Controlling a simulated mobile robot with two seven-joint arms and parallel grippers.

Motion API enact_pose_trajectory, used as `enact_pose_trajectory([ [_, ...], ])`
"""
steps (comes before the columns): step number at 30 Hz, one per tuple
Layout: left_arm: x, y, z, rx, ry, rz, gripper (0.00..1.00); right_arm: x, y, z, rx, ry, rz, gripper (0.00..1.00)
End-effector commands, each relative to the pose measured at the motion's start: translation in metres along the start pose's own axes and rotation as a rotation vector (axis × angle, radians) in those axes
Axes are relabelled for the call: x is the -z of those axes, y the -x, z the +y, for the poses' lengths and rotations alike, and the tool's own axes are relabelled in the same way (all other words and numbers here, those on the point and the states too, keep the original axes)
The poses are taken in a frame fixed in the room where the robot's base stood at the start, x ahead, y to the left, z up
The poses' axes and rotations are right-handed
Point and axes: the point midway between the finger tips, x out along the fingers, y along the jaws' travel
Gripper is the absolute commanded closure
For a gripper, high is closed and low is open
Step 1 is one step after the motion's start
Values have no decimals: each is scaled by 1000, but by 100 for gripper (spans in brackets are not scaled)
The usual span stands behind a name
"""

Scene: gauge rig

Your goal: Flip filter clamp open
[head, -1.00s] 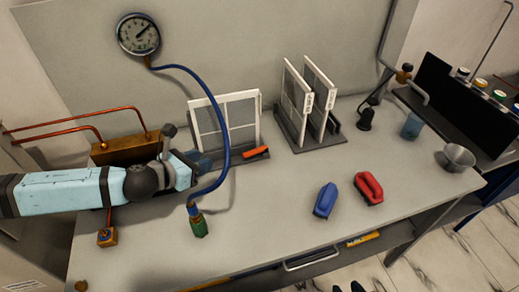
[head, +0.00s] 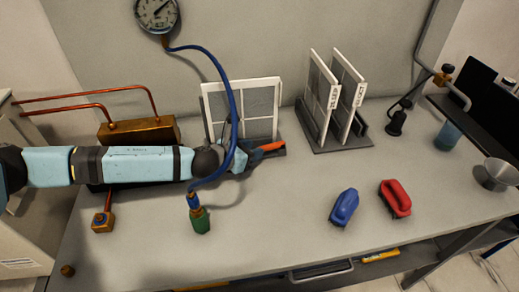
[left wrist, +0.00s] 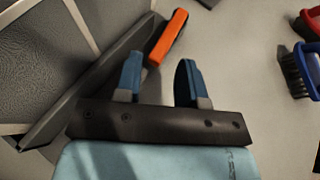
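The filter clamp has an orange handle (head: 272,147) lying low at the right end of the dark holder under a white-framed filter panel (head: 205,107). In the left wrist view the orange handle (left wrist: 168,36) lies just beyond the fingertips. My left gripper (head: 250,154) is close to the left of the handle, partly hidden by the blue hose and my own arm. In the left wrist view the gripper (left wrist: 160,68) has its two blue fingers apart with nothing between them. My right gripper is not in view.
A blue hose (head: 235,110) runs from a gauge (head: 157,12) to a green-ended fitting (head: 200,220), crossing in front of my arm. Two labelled panels stand in a rack (head: 340,140). A blue brush (head: 344,207) and a red brush (head: 395,198) lie right on the bench.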

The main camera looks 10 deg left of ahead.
Motion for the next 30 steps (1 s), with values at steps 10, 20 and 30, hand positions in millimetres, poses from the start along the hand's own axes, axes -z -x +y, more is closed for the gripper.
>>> enact_pose_trajectory([
  [10,0,-33,0,0,0,0,64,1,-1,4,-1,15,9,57],
  [20,0,-34,0,0,0,0,80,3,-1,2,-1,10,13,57],
  [30,-2,-33,-1,-18,7,1,100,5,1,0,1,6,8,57],
])
